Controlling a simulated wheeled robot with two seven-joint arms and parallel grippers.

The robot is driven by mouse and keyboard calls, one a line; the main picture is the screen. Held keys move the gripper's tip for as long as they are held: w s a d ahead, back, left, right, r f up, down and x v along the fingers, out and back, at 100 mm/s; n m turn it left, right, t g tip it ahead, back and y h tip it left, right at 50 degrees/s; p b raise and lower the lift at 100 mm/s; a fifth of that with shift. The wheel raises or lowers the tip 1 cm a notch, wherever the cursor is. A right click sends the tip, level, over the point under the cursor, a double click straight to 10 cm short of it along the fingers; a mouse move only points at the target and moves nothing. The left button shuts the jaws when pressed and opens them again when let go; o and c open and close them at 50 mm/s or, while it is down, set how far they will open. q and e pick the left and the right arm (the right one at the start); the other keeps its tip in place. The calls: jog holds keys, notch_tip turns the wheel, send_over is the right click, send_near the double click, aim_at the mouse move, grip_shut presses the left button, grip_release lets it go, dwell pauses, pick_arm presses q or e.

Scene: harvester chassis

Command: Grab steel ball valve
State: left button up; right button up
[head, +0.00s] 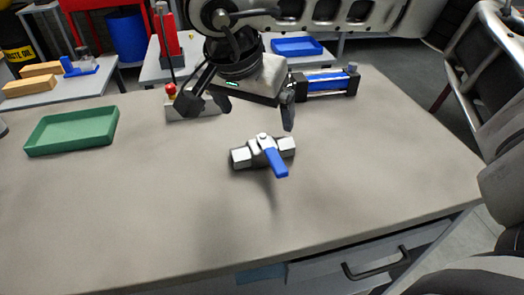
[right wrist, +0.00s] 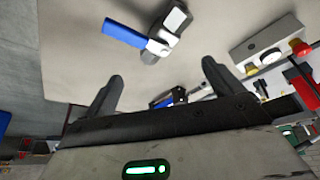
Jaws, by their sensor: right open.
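The steel ball valve (head: 262,152) lies on the workbench (head: 180,215), a silver body with hex ends and a blue lever pointing toward the front edge. My right gripper (head: 258,112) is open and empty above and behind the valve, apart from it. In the right wrist view the valve (right wrist: 160,40) shows beyond the spread fingers (right wrist: 162,85), with its blue lever to the left. My left gripper is not in view.
A green tray (head: 72,131) sits at the bench's left. A blue and black cylinder (head: 328,84) and a grey block with a red button (head: 190,106) stand behind my right gripper. The front bench area is clear. A drawer handle (head: 376,264) is below the front edge.

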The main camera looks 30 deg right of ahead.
aim_at(262, 138)
jog(key=x, duration=1)
jog(key=shift+w+a, duration=0.1)
jog(key=shift+w, duration=0.1)
jog(key=c, duration=1.4)
jog(key=shift+r+p, duration=0.15)
jog(key=shift+p, duration=0.15)
jog(key=shift+c, duration=0.8)
